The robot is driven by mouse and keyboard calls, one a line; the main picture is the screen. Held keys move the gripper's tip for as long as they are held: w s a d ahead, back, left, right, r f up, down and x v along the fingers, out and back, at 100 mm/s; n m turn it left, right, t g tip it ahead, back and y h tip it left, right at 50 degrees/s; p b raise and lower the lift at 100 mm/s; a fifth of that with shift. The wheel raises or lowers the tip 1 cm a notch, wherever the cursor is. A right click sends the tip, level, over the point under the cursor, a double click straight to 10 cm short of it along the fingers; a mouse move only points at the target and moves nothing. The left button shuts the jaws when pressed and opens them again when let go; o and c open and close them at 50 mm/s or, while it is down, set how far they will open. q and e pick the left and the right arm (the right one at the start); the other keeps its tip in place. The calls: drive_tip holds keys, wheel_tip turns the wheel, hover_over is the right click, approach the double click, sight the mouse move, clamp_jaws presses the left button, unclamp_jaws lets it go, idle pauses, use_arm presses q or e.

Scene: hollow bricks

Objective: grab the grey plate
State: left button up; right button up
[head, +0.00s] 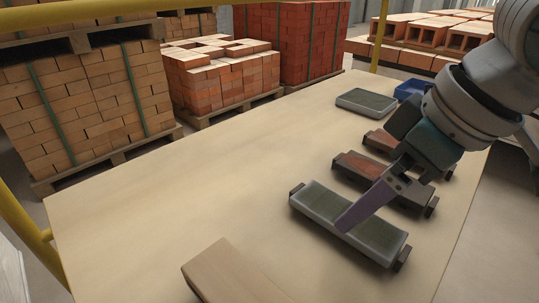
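Two grey, tray-like plates with greenish-grey insides lie on the table; I cannot tell which is the task's plate. The near grey plate (317,204) is long, with dark end pieces. The far grey plate (366,102) lies flat near the table's back edge. My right gripper (352,217) reaches in from the right. A flat purple-grey finger points down over the near plate's middle and hides part of it. I cannot tell whether it touches the plate, or how far the fingers are apart. My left gripper is not in view.
Two reddish-brown pieces with dark ends (358,167) (377,139) lie behind the near plate, partly hidden by my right arm. A blue bin (409,90) stands at the back right. A tan block (232,274) is at the front. The table's (170,210) left half is clear.

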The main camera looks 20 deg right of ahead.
drive_tip(key=x, duration=0.3)
drive_tip(key=shift+a+f+b, duration=0.15)
drive_tip(key=shift+f+b, duration=0.05)
drive_tip(key=shift+b, duration=0.2)
drive_tip(key=shift+c, duration=0.2)
clamp_jaws()
drive_tip(key=shift+w+r, duration=0.1)
drive_tip(key=shift+r, duration=0.05)
idle(0.4)
